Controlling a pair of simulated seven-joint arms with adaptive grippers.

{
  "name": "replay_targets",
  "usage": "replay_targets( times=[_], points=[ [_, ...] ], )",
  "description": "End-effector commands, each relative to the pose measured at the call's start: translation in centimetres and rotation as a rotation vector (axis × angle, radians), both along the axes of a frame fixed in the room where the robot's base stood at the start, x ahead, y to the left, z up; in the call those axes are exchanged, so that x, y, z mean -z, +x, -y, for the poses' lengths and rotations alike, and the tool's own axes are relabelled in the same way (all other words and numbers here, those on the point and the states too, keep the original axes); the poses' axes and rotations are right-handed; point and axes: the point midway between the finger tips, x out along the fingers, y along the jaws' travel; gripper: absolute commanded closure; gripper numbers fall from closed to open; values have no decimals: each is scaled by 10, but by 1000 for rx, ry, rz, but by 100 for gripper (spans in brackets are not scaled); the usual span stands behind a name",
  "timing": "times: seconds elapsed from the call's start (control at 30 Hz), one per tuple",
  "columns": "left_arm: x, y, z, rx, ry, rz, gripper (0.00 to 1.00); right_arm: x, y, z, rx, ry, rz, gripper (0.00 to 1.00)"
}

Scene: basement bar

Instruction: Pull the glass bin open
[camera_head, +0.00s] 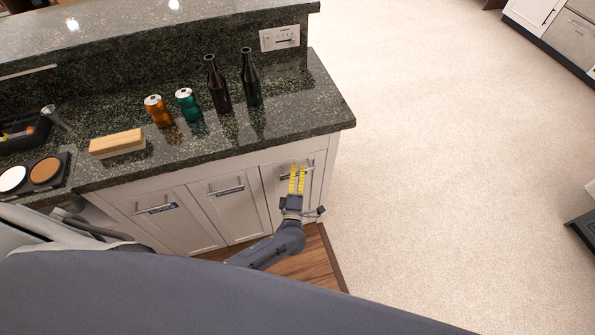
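Three white cabinet fronts with bar handles sit side by side under the granite counter. The right front (273,198) is closed, and its handle (311,168) lies behind my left gripper's fingertips. No label shows on this front, so I cannot tell if it is the glass bin. The left front (185,228) has a blue label; the middle front (225,206) shows none. My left gripper (298,172) has two yellow fingers side by side with a narrow gap, over the right front's handle. I cannot tell whether they touch or hold it. My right gripper is out of view.
On the granite counter (270,140) stand two dark bottles (217,84) (251,80), an orange can (157,111), a teal can (187,104) and a wooden block (117,142). A dark tray with two round dishes (45,171) lies left. Pale floor (440,150) is open on the right.

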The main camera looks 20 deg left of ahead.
Motion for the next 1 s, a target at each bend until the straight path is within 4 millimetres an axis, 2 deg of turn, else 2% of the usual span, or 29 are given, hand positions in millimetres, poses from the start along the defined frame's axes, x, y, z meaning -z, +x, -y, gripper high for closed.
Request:
replay_targets(
  times=[0.33,0.37,0.67,1.0],
  points=[
    [-1,2,0,0,0,0,68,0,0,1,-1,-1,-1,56],
    [-1,2,0,0,0,0,65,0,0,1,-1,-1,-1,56],
    [-1,2,-1,0,0,1,99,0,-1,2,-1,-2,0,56],
    [-1,3,-1,0,0,1,100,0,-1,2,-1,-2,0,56]
  ],
)
